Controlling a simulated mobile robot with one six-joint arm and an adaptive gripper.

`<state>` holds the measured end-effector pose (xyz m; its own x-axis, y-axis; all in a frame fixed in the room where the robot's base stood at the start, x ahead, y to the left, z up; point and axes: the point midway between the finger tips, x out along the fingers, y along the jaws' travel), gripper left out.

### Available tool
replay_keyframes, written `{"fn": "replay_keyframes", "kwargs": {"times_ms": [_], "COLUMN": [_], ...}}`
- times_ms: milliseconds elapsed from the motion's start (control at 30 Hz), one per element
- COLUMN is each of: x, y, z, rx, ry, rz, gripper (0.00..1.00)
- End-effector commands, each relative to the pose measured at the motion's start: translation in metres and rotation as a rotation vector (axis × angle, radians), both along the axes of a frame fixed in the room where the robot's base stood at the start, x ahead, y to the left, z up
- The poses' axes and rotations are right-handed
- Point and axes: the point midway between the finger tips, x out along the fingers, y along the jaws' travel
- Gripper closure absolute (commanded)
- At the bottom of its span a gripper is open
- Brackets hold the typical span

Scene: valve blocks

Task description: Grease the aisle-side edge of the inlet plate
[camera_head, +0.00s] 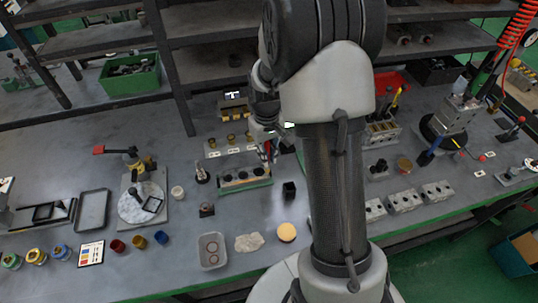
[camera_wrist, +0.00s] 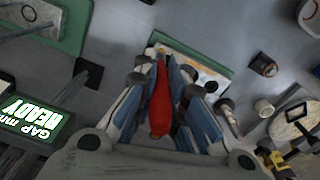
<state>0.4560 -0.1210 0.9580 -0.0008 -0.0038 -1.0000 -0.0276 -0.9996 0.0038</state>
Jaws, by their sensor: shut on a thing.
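My gripper (camera_wrist: 160,75) is shut on a slim red-handled tool (camera_wrist: 160,105), which looks like a brush. Its pale yellowish tip points away from the wrist camera. Beyond the tip, in the wrist view, lies a plate with a pale, orange-tinted top and green edge (camera_wrist: 224,73); I cannot tell for certain that it is the inlet plate, or whether the tip touches it. My fingers hide part of it. In the head view, my gripper (camera_head: 268,148) is just above a green-edged rack with dark round openings (camera_head: 246,184). My arm hides part of the bench there.
A lit READY gauge (camera_wrist: 35,118) is close at the wrist view's left. In the head view, a black cube (camera_head: 289,190) and a small dark-based fixture (camera_head: 207,210) stand nearby. A grey tray (camera_head: 212,262) is at the front.

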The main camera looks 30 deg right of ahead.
Motion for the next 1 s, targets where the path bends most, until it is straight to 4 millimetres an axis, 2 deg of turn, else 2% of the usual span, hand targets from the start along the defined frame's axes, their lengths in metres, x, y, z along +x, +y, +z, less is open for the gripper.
{"fn": "replay_keyframes", "kwargs": {"times_ms": [33,500,1000], "x": [0.001,0.006,0.006], "y": [0.0,0.006,0.006], "z": [0.008,0.048,0.05], "rx": [0.0,-0.001,0.0], "ry": [-0.001,-0.002,-0.001], "rz": [0.0,0.001,0.0], "gripper": [1.0,1.0,1.0]}}
